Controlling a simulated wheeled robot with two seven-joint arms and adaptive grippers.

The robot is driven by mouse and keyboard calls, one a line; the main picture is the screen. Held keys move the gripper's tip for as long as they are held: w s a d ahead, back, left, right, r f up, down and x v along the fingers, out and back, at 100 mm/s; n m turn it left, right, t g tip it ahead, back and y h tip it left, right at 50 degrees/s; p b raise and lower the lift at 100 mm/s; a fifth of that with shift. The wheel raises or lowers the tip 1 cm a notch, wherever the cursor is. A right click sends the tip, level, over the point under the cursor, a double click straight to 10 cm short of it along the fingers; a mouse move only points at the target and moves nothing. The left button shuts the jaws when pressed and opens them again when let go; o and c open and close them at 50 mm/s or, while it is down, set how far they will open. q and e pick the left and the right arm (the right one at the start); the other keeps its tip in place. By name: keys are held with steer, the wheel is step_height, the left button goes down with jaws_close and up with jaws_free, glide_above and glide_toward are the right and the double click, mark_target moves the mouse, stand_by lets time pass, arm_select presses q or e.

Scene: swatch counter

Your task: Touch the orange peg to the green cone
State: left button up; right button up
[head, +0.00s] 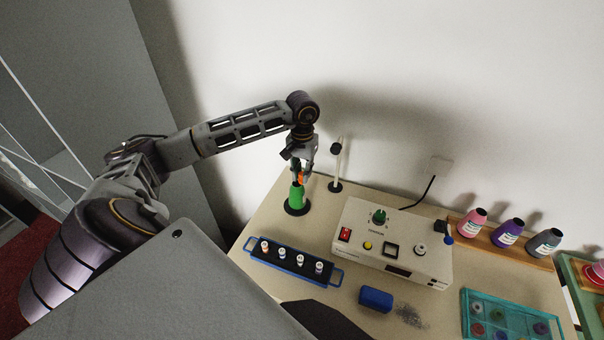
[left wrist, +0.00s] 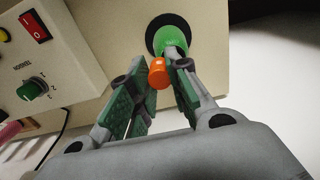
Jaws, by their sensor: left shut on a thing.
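My left gripper (head: 299,167) hangs fingers-down just above the green cone (head: 296,199), which stands upright on a round black base at the back left of the counter. The gripper is shut on the orange peg (head: 301,178), a small bright cylinder. In the left wrist view the orange peg (left wrist: 157,74) shows between the green-padded fingers of the left gripper (left wrist: 160,72), right beside the green cone (left wrist: 171,38). Peg and cone are very close; I cannot tell whether they touch. The gripper's fingers partly hide the cone's top. My right gripper is not in view.
A thin post stand (head: 336,170) rises just right of the cone. A beige control box (head: 394,240) stands further right. A blue-handled tray (head: 262,256) with several small vials lies in front. A blue block (head: 376,299) and a teal tray (head: 510,304) are nearer right.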

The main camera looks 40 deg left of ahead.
arm_select(q)
steer(key=shift+r+p, duration=0.65)
steer(key=shift+r, duration=1.1)
